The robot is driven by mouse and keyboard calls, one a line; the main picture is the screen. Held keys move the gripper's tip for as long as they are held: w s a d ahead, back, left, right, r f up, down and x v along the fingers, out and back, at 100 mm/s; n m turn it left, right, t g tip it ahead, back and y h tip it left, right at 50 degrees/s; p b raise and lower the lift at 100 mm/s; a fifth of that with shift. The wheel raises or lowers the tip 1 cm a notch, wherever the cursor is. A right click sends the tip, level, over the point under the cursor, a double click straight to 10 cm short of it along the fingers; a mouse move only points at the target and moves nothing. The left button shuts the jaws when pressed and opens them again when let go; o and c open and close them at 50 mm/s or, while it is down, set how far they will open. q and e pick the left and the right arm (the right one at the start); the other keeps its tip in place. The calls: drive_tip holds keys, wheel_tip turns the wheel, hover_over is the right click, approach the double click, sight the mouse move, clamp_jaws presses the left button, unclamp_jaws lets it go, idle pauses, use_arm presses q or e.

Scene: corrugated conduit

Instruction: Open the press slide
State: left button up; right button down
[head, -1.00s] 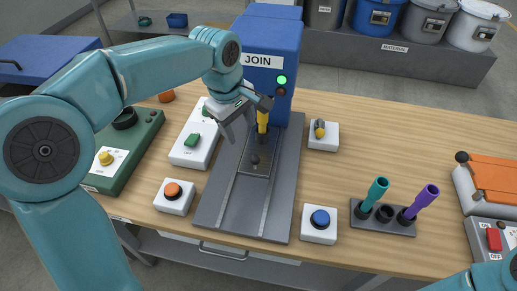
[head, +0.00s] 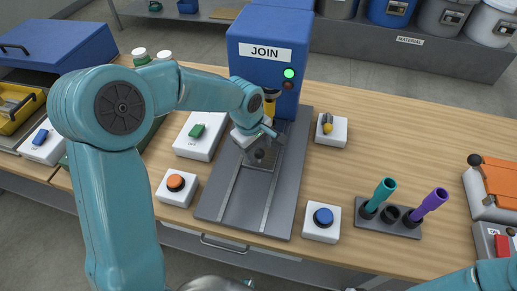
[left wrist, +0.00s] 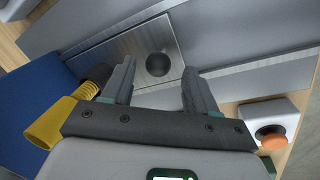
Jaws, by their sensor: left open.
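The press slide is a grey metal plate (head: 262,158) on the rails of the dark base in front of the blue JOIN press (head: 265,75). In the left wrist view, the slide (left wrist: 120,58) carries a round dark knob (left wrist: 158,64). My left gripper (head: 266,138) is over the slide and partly hides it in the head view. Its jaws are open, with the knob showing between the fingertips in the wrist view; I cannot tell whether they touch it. A yellow part with a black end (left wrist: 50,125) stands beside the gripper at the press. My right gripper is out of view.
An orange button (head: 176,183) and a blue button (head: 323,217) flank the base. A green-button box (head: 197,131) is left, a small switch box (head: 331,130) right. A holder (head: 388,214) carries teal and purple tubes. The base's front is clear.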

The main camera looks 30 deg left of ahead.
use_arm(q)
drive_tip(key=shift+w+f, duration=0.25)
drive_tip(key=shift+f, duration=0.4)
drive_tip(key=shift+d+f, duration=0.1)
drive_tip(key=shift+f, duration=0.25)
drive_tip(key=shift+s, duration=0.1)
drive_tip(key=shift+c, duration=0.6)
clamp_jaws()
